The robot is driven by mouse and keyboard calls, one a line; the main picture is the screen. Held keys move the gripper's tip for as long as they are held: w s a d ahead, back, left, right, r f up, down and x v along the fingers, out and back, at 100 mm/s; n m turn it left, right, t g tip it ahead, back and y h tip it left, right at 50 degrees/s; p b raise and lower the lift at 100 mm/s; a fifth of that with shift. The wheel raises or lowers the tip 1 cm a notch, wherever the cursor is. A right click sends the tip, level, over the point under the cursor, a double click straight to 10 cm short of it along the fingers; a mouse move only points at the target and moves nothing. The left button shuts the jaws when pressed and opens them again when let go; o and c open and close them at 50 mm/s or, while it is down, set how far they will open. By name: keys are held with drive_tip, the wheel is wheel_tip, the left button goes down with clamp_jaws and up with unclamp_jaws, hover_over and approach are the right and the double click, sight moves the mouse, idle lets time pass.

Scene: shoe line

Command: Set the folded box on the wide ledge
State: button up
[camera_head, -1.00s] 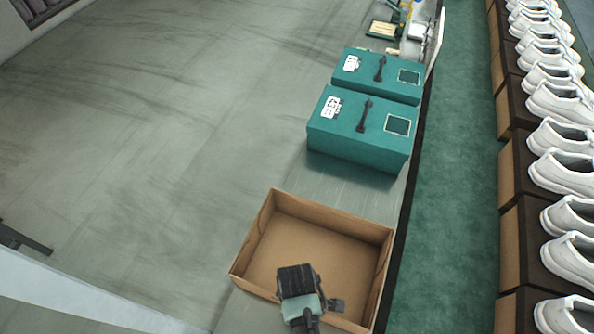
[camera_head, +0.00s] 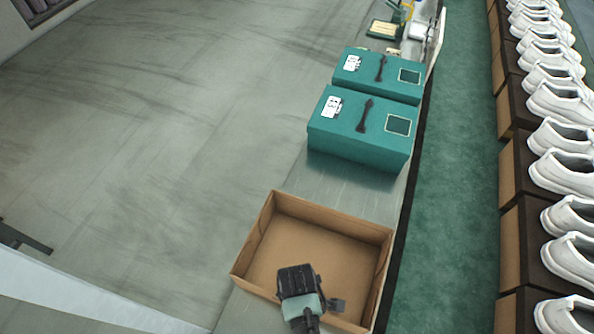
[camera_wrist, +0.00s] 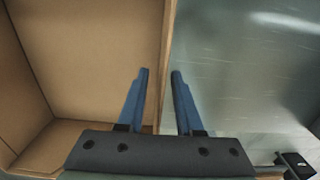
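The folded box (camera_head: 325,245) is an open, empty brown cardboard tray on a grey metal surface (camera_head: 345,190) at the lower middle of the head view. My gripper (camera_wrist: 160,73) is at the box's near side. In the wrist view its two blue fingers are apart, with the top edge of one box wall (camera_wrist: 166,45) running between them. The left finger is over the box interior and the right one over the metal. A gap shows between the fingers and the wall. I cannot tell which surface is the wide ledge.
Two teal lidded boxes (camera_head: 360,135) stand beyond the cardboard box on the same surface. A green belt (camera_head: 455,180) runs along the right. White shoes on brown boxes (camera_head: 565,170) line the far right. Small items (camera_head: 400,25) lie at the far end. Open floor is at left.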

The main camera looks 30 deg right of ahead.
wheel_tip(320, 180, up, 12)
idle(0.4)
drive_tip(key=w+d+r+m+t+h, duration=0.15)
drive_tip(key=w+r+t, duration=0.75)
drive_tip(key=w+r, duration=0.9)
drive_tip(key=w+a+r+m+t, duration=0.1)
drive_tip(key=w+r+t, duration=0.2)
drive_tip(key=r, duration=0.5)
drive_tip(key=w+a+r+m+t, duration=0.1)
drive_tip(key=w+a+r+t, duration=0.15)
drive_tip(key=r, duration=0.65)
drive_tip(key=s+a+r+m+t, duration=0.1)
drive_tip(key=a+r+t, duration=0.15)
drive_tip(key=r, duration=0.55)
drive_tip(key=a+r+m+t, duration=0.1)
drive_tip(key=r+t, duration=0.2)
drive_tip(key=r, duration=0.5)
drive_tip(key=s+a+r+m+t, duration=0.1)
drive_tip(key=s+a+r+t, duration=0.1)
drive_tip(key=s+r, duration=0.3)
drive_tip(key=s+a+r+m+t+y, duration=0.1)
drive_tip(key=s+r+t, duration=0.4)
drive_tip(key=r, duration=0.7)
drive_tip(key=shift+s+a+r, duration=0.4)
drive_tip(key=shift+s+a, duration=0.1)
drive_tip(key=shift+s, duration=0.3)
